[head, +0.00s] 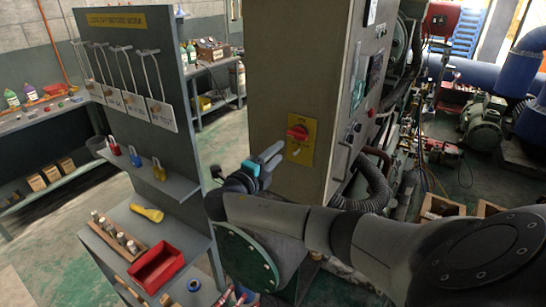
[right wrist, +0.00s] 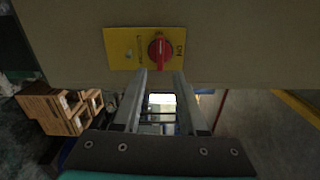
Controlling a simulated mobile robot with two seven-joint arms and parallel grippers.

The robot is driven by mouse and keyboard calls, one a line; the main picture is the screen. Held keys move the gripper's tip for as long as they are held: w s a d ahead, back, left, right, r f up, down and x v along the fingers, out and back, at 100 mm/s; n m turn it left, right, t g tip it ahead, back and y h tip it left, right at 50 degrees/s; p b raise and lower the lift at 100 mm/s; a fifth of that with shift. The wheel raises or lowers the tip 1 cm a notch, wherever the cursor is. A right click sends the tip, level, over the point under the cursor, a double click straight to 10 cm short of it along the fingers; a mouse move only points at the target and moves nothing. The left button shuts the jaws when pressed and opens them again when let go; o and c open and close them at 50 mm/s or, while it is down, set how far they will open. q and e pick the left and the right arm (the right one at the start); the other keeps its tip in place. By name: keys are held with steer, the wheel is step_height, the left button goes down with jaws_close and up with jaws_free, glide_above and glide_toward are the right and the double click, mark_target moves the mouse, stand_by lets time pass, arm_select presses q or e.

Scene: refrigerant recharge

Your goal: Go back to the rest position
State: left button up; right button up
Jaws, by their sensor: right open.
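My right gripper (head: 273,155) reaches in from the right in the head view, in front of the grey cabinet (head: 272,60). It is open, with nothing between its fingers. In the right wrist view the two fingers (right wrist: 160,78) stand apart, their tips just below a red rotary switch (right wrist: 160,48) on a yellow plate (right wrist: 122,50). The head view also shows the switch (head: 298,132) and the plate (head: 300,153), just beyond the fingertips. The exact gap is hard to tell. My left gripper is not in view.
A lockout board (head: 130,70) with hanging tags stands at left, its shelf holding padlocks (head: 159,170). Below are a yellow flashlight (head: 147,213) and a red bin (head: 157,268). Hoses (head: 372,190) and machinery crowd the cabinet's right side. Open floor (head: 225,140) lies between board and cabinet.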

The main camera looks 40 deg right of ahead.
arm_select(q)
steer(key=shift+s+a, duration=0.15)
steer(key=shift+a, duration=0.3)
arm_select(e)
steer(key=shift+s+a, duration=0.1)
steer(key=shift+a, duration=0.2)
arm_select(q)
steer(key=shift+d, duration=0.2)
arm_select(e)
steer(key=shift+d, duration=0.1)
